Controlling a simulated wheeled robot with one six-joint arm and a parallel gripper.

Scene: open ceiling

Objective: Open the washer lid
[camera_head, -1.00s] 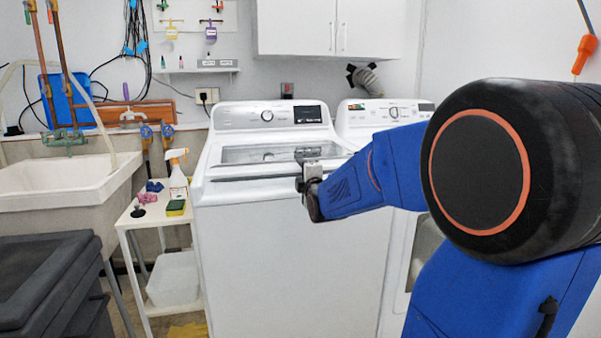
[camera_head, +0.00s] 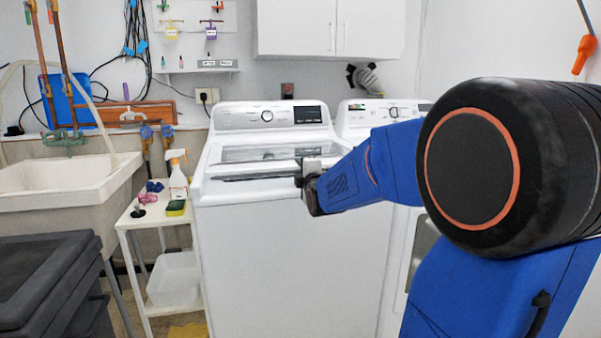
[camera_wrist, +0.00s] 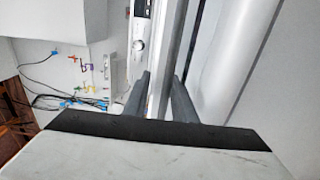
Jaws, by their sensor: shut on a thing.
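The washer (camera_head: 285,255) is a white top-loader in the middle of the head view. Its lid (camera_head: 222,170) has a glass window and is tilted up slightly, with a narrow dark gap under its front edge. My gripper (camera_head: 303,172) is at the right part of that front edge. In the wrist view, the two dark fingers of my gripper (camera_wrist: 162,88) stand on either side of the pale lid edge (camera_wrist: 168,50), closed on it. The fingertips are small in the head view, and my arm hides the washer's right front corner.
A second white machine (camera_head: 365,115) stands to the right, partly behind my arm. A white cart (camera_head: 150,222) with a spray bottle (camera_head: 178,175) and sponge is close on the left, beside a sink (camera_head: 60,185). A wall cabinet (camera_head: 330,28) hangs above and behind the washer.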

